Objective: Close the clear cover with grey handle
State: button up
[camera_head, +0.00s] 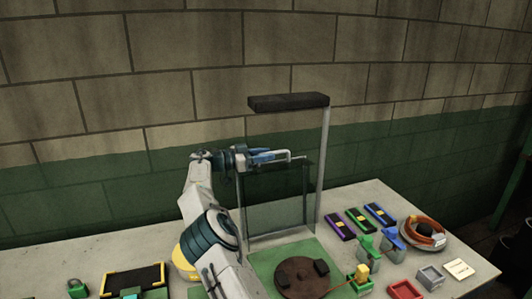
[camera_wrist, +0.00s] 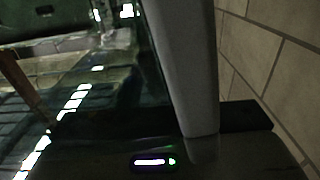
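The clear cover (camera_head: 278,205) is a dark see-through panel standing upright between the posts of a frame. A thin light-grey strip (camera_head: 298,158) at its top edge looks like the grey handle. In the wrist view a broad grey bar (camera_wrist: 185,65) fills the middle close up, with the see-through panel (camera_wrist: 90,75) left of it; it looks like the same handle. My gripper (camera_head: 278,156) is at the cover's top edge, pointing right, below the frame's black top bar (camera_head: 288,101). Its fingertips overlap the strip, and I cannot tell whether they hold it.
Under the frame is a green base with a brown disc (camera_head: 301,277). A black-and-yellow tray (camera_head: 134,280) lies front left. A brick wall stands behind.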

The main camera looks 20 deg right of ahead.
jog(key=shift+d, duration=0.45)
jog(key=shift+c, duration=0.2)
grip_shut()
jog(key=shift+s+b, duration=0.15)
jog(key=shift+b, duration=0.35)
